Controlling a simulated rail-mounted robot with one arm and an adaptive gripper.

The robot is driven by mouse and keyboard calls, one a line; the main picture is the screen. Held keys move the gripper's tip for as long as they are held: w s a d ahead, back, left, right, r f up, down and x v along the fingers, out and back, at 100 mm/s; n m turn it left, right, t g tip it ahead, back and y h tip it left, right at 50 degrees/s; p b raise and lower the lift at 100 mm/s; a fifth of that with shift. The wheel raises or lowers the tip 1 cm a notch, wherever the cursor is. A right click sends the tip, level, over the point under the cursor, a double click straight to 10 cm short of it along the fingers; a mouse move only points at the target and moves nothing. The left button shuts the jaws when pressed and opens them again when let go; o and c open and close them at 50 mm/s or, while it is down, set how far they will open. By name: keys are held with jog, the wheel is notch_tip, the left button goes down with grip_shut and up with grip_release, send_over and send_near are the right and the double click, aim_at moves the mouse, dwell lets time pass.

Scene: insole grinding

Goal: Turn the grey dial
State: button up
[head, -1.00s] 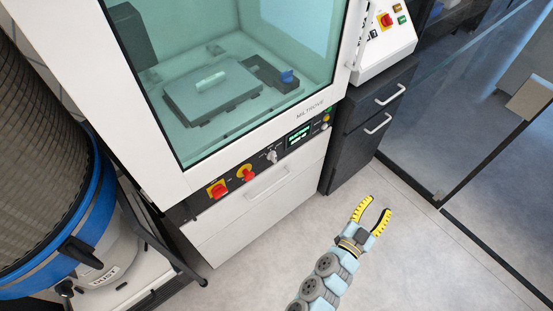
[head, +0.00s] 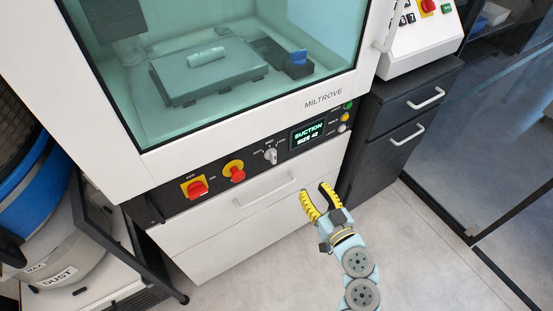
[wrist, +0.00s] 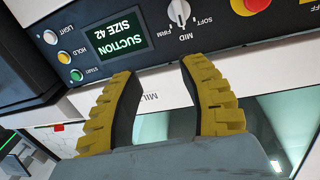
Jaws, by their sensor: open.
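The grey dial (head: 270,156) is on the black control panel of the white machine, left of the green-lit display, in the head view. In the wrist view the dial (wrist: 179,13) is at the top, with the labels SOFT, MID and FIRM around it; its pointer seems to be toward MID. My gripper (head: 317,189) is open and empty, in front of the machine's white drawer, below and right of the dial in the head view. In the wrist view its yellow fingers (wrist: 158,68) point up toward the panel, apart from the dial.
The display (head: 308,134) reads SUCTION SIZE 42. Red knobs on yellow plates, the nearer one a round button (head: 237,173), sit left of the dial. Small buttons (head: 345,117) sit right of the display. A drawer handle (head: 266,190) juts out below the panel.

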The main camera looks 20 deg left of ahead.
aim_at(275, 156)
jog(key=w+a+b, duration=0.1)
jog(key=w+a, duration=0.2)
jog(key=a, duration=0.2)
jog(key=w+a+n+g+y+b, duration=0.1)
jog(key=w+a, duration=0.2)
jog(key=a, duration=0.2)
jog(key=w+a+n+b, duration=0.1)
jog(key=w+a, duration=0.2)
jog(key=a, duration=0.2)
jog(key=shift+a+f+g+y, duration=0.1)
jog(key=shift+a+g+y, duration=0.1)
jog(key=shift+g+y, duration=0.1)
grip_shut()
jog(key=shift+d+f, duration=0.1)
